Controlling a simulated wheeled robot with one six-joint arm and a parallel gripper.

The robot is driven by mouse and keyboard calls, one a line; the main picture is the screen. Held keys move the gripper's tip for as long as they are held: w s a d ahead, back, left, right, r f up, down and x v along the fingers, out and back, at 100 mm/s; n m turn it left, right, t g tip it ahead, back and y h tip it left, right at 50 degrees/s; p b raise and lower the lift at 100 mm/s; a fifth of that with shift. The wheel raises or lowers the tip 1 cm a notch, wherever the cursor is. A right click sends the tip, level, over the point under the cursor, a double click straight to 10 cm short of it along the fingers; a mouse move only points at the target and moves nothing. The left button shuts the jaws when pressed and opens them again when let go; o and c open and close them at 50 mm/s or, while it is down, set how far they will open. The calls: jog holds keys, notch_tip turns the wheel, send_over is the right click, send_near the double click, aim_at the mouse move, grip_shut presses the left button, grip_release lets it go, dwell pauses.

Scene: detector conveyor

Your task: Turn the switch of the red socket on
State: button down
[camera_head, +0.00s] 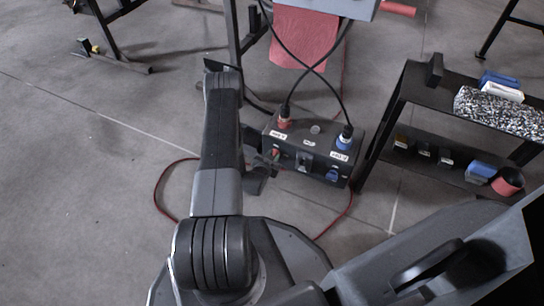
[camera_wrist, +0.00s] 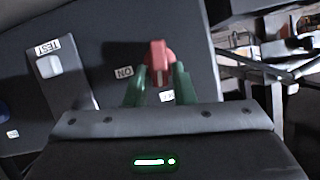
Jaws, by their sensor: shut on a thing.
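The dark control box (camera_head: 312,161) stands on the floor. A red socket (camera_head: 284,122) with a black cable plugged in sits on its top left. The red switch (camera_head: 274,154) is on the front face below that socket, partly hidden by my arm. In the wrist view the red switch (camera_wrist: 158,52) stands up between the green fingertips of my gripper (camera_wrist: 160,74), which is shut on it. An ON label (camera_wrist: 123,72) lies to its left; another label beside the right finger is partly hidden.
A blue socket (camera_head: 344,142) with a cable and a blue switch (camera_head: 332,174) are on the box's right. A black shelf (camera_head: 385,125) stands right of the box. A red cable (camera_head: 158,180) lies on the floor.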

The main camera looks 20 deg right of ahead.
jog(key=shift+s+d+f+m+t+y, duration=0.25)
jog(key=shift+m+t, duration=0.8)
jog(key=shift+m, duration=0.9)
jog(key=shift+s+d+f+m+t+y, duration=0.1)
jog(key=shift+f+m+t+y, duration=0.15)
jog(key=shift+m+t, duration=1.3)
jog(key=shift+s+d+f+m+t+y, duration=0.15)
jog(key=shift+f+m+t, duration=0.35)
jog(key=shift+m, duration=1.9)
jog(key=shift+d+r, duration=0.1)
jog(key=shift+r, duration=0.05)
jog(key=c, duration=1.4)
grip_release()
